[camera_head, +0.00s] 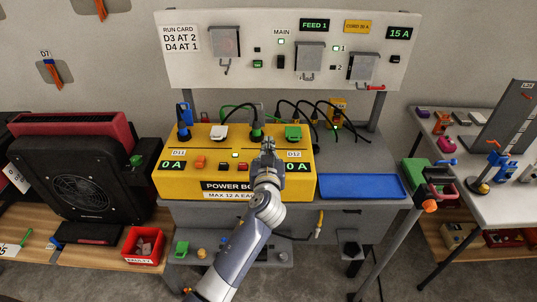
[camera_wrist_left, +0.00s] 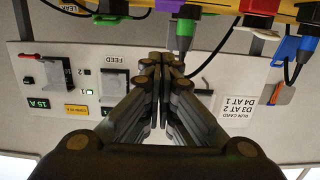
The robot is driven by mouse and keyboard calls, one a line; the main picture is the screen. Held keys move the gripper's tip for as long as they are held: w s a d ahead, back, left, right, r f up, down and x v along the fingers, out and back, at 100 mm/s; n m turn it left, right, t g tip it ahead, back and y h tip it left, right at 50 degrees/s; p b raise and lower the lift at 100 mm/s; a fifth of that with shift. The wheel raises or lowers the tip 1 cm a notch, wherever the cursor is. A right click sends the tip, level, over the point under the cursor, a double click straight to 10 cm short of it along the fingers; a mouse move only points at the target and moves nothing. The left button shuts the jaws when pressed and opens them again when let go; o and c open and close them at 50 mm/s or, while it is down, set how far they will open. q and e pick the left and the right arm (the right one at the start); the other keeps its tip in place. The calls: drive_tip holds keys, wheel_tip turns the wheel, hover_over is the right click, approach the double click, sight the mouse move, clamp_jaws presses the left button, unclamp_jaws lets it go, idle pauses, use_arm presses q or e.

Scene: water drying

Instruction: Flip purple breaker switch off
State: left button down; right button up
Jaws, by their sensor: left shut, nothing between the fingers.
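My left gripper (camera_head: 268,146) is shut and empty over the middle of the power box. In the left wrist view its closed fingers (camera_wrist_left: 162,62) point toward a green-collared plug (camera_wrist_left: 185,28). A purple part (camera_wrist_left: 168,5) shows at the top edge there.
Black cables (camera_head: 318,112) loop behind the power box. A blue tray (camera_head: 360,187) lies to its right. A black fan unit (camera_head: 82,190) and a red bin (camera_head: 144,246) stand at left. The right table (camera_head: 490,211) holds several small items.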

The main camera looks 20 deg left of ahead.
use_arm(q)
wheel_tip(320, 180, down, 3)
drive_tip(key=shift+f, duration=0.3)
use_arm(e)
drive_tip(key=shift+a, duration=0.25)
